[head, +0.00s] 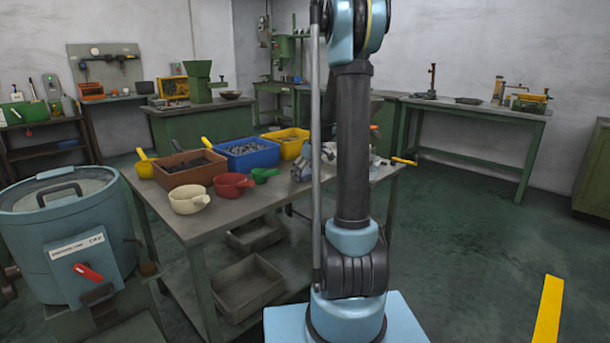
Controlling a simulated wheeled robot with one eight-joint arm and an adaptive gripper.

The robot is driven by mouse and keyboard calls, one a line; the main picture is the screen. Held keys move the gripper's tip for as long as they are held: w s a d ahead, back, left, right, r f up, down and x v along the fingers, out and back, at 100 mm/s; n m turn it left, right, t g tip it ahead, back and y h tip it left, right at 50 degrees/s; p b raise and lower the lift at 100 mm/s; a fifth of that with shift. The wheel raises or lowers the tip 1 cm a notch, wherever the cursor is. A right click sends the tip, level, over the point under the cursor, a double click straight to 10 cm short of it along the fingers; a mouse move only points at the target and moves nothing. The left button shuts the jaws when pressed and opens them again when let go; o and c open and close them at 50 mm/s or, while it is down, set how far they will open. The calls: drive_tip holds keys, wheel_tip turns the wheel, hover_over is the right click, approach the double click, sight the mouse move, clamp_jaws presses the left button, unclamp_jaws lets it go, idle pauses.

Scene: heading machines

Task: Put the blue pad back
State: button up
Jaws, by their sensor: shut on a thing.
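I cannot make out a blue pad in the head view. My gripper does not show; my arm rises through the middle of the picture and leaves the top edge. My arm also hides part of the worktable (205,232) behind it. On that table stand a brown bin (188,176), a blue bin (225,153) with grey parts in it, and a yellow bin (290,151). Small grey metal pieces (301,170) lie near my arm, too small to identify.
A cream scoop (188,202), a red scoop (232,186) and a green scoop (263,175) sit on the near table. A blue drum (55,210) stands at left. A green bench (480,110) is at back right. Floor on the right is open.

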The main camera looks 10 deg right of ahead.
drive_tip(key=o, duration=1)
drive_tip(key=v, duration=1.1)
drive_tip(key=s+a+r+m, duration=0.1)
drive_tip(key=s+a+m, duration=0.1)
drive_tip(key=s, duration=0.9)
drive_tip(key=s+f+m+h, duration=0.1)
drive_tip(key=s+f, duration=0.3)
drive_tip(key=s, duration=0.6)
drive_tip(key=s+f+m+g, duration=0.1)
drive_tip(key=s+f+m, duration=0.1)
drive_tip(key=s+f, duration=0.3)
drive_tip(key=s+f+m+h, duration=0.1)
drive_tip(key=s+f, duration=0.3)
drive_tip(key=s, duration=1)
drive_tip(key=shift+s+a+f+m+h, duration=0.15)
drive_tip(key=shift+s+f+m+h, duration=0.15)
drive_tip(key=shift+s+f+m, duration=0.15)
drive_tip(key=shift+w, duration=0.1)
